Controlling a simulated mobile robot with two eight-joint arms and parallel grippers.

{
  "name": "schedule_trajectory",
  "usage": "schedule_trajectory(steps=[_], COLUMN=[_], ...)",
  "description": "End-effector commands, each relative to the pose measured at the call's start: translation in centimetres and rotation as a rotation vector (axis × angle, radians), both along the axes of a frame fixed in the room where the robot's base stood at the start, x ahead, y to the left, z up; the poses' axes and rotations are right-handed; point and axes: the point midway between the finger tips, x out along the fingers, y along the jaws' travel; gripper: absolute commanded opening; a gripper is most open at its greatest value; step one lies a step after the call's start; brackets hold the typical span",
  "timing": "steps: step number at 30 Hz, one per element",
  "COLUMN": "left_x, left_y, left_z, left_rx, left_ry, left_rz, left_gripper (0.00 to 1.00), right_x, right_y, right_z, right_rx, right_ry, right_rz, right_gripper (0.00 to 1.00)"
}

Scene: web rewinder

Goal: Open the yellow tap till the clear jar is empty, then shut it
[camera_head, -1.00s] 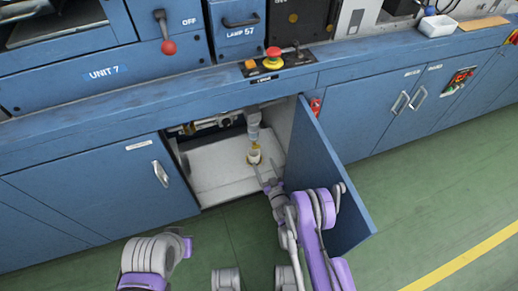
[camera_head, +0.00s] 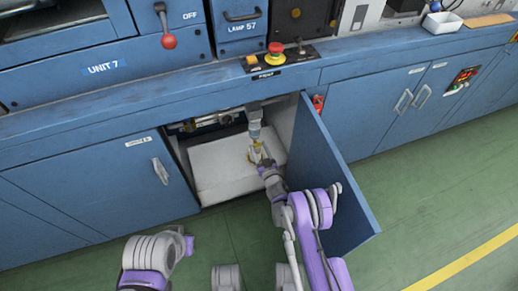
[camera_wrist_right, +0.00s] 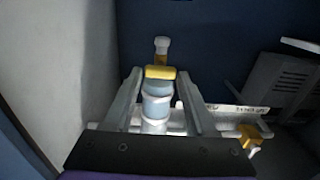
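The open cabinet in the head view holds a greyish clear jar (camera_head: 254,122) hanging under the counter. The yellow tap (camera_head: 253,152) is at its lower end, partly hidden by my right gripper (camera_head: 262,162). In the right wrist view the yellow tap (camera_wrist_right: 160,72) is a short bar across the end of the pale, bluish jar (camera_wrist_right: 157,106). My right gripper (camera_wrist_right: 163,92) is open, one finger on each side of the jar and tap, with visible gaps. The liquid level is not clear. My left gripper is not visible; only part of my left arm shows.
The open blue door (camera_head: 330,175) stands close to the right of my right arm. The pale cabinet floor (camera_head: 215,170) is bare to the left. Another yellow fitting (camera_wrist_right: 248,132) shows at the lower right of the wrist view. A red emergency button (camera_head: 275,48) sits on the counter above.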

Motion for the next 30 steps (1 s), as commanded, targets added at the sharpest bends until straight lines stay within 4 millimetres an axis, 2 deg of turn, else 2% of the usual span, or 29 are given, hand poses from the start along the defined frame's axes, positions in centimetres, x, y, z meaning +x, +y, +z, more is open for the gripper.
schedule_trajectory(steps=[1,9,20,30], left_x=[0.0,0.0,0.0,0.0], left_y=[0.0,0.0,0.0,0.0], left_z=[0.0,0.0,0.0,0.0], left_rx=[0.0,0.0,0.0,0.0], left_ry=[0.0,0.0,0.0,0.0], left_rz=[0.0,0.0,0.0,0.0], left_gripper=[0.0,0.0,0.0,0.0], right_x=[-0.01,-0.02,-0.01,-0.01], right_y=[0.0,-0.01,0.03,0.14], right_z=[0.0,0.0,-0.01,-0.03], right_rx=[0.0,0.0,-0.06,-0.283], right_ry=[0.0,0.0,-0.019,-0.092], right_rz=[0.0,0.0,0.0,0.0], right_gripper=[0.46,0.0,0.0,0.0])
